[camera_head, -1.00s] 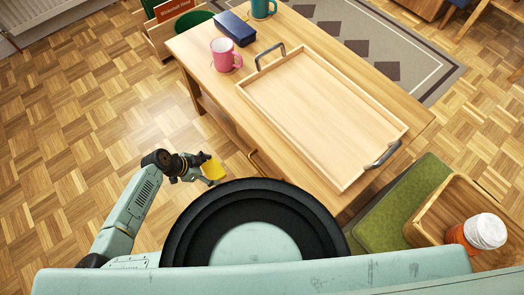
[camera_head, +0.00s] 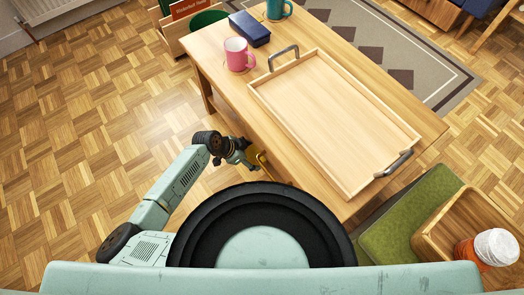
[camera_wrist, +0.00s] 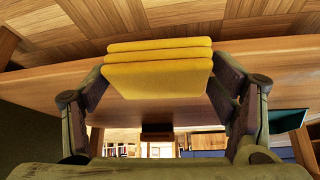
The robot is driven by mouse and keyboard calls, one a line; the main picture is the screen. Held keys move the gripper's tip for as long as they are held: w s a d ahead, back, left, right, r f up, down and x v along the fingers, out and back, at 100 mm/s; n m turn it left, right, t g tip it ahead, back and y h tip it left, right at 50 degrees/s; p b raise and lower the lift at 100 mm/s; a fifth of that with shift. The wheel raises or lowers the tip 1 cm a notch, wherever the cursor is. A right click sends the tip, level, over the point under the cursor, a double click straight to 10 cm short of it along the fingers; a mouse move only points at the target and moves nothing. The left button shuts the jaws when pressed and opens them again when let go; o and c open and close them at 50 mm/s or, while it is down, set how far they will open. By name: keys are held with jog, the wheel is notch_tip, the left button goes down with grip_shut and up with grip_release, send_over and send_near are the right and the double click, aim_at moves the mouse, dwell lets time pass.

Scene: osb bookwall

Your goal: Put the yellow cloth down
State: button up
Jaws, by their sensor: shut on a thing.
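The folded yellow cloth (camera_wrist: 158,72) is between my gripper's two fingers in the wrist view, its layers stacked. My gripper (camera_head: 246,161) is shut on it. In the head view, my gripper is low beside the long left side of the wooden table (camera_head: 415,110), next to the table's edge and not over its top. The cloth is mostly hidden there by my gripper and the table. In the wrist view, a wooden board (camera_wrist: 35,88) spans the picture behind the cloth; I cannot tell whether they touch.
A wooden tray (camera_head: 325,115) with metal handles covers much of the tabletop. A pink mug (camera_head: 238,55), a dark blue box (camera_head: 250,29) and a teal mug (camera_head: 279,8) stand near the far end. A green cushion (camera_head: 405,215) lies right. Parquet floor (camera_head: 80,130) is open left.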

jog(key=d, duration=0.1)
jog(key=w+d, duration=0.1)
jog(key=d, duration=0.2)
jog(key=shift+w+r+p, duration=0.3)
jog(key=shift+w+p, duration=0.05)
jog(key=shift+w+d+f+p, duration=0.1)
jog(key=shift+d+p, duration=0.05)
jog(key=shift+p, duration=0.15)
jog(key=shift+f, duration=0.1)
jog(key=o, duration=1)
jog(key=shift+f, duration=0.15)
jog(key=shift+o, duration=0.2)
